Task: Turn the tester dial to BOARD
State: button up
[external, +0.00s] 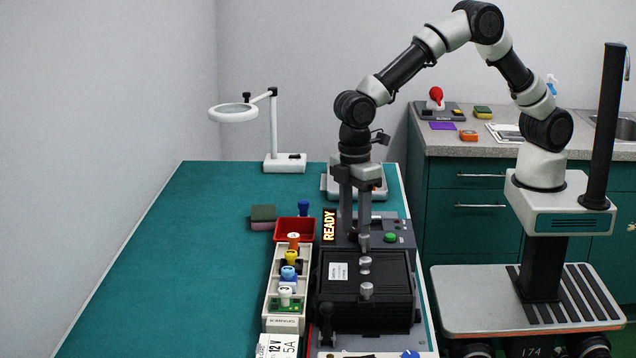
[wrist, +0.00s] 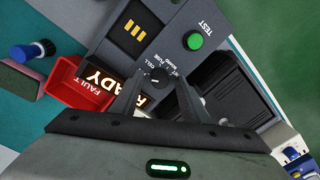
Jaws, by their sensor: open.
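The tester (external: 402,232) is a dark grey unit on the teal bench, with a lit READY sign (external: 329,225) and a green TEST button (external: 390,238). In the wrist view, its small black dial (wrist: 158,75) sits on the panel, with tiny labels around it. CELL and FUSE seem legible there; I cannot make out BOARD or the dial's setting. My gripper (external: 356,240) points down over the tester, and the fingers hide the dial in the external view. In the wrist view, the open fingers (wrist: 157,88) stand either side of the dial; contact cannot be told.
A black ribbed box (external: 367,275) fills the tester's front. Left of it are a pale rack (external: 284,313) of coloured parts and a red FAULT bin (external: 294,229). A magnifier lamp (external: 274,130) stands behind. The bench's left side is clear.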

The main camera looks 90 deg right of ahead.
grip_shut()
